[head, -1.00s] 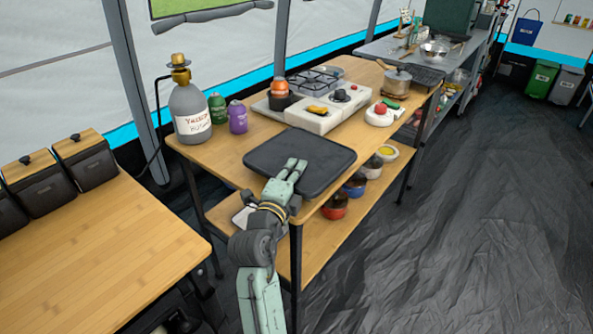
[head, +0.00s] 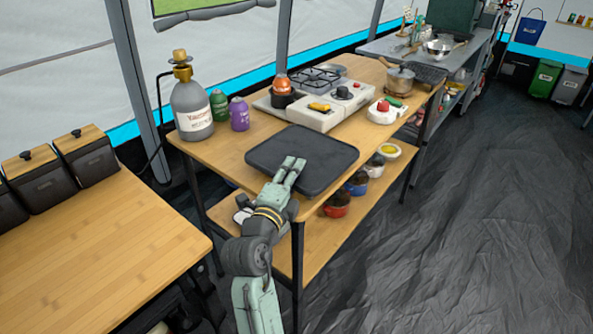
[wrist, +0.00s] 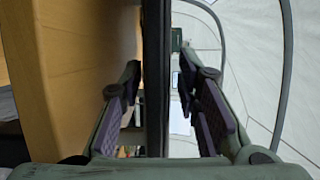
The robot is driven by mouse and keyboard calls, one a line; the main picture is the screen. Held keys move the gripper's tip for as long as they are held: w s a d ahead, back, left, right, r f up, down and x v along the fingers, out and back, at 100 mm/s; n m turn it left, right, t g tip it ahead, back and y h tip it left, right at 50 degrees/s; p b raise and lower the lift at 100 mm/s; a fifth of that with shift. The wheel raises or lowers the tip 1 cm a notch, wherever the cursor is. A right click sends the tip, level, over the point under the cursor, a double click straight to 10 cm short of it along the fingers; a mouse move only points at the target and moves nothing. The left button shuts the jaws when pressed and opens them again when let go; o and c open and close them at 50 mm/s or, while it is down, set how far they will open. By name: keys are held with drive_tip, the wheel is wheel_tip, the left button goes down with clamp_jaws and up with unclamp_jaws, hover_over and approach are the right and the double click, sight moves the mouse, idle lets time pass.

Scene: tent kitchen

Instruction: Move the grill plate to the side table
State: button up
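The dark, flat grill plate (head: 325,153) lies on the near end of the wooden stove table (head: 225,150). My gripper (head: 292,163) is at the plate's near edge in the head view. In the wrist view the plate (wrist: 156,70) shows edge-on as a dark upright band between my gripper's fingers (wrist: 160,105). The fingers are apart, one on each side of it, with gaps visible, so my gripper looks open around the edge. A lower wooden table (head: 95,262) with dark lidded boxes (head: 88,160) stands at the left; its front part is bare.
Behind the plate are a gas bottle (head: 192,108), a green can (head: 218,104), a purple can (head: 239,114) and a camping stove (head: 325,108). Bowls (head: 337,204) stand on the shelf below. A gap separates the two wooden tables. The floor at right is clear.

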drive_tip(key=b+v, duration=0.1)
drive_tip(key=v, duration=0.8)
drive_tip(key=shift+s, duration=0.2)
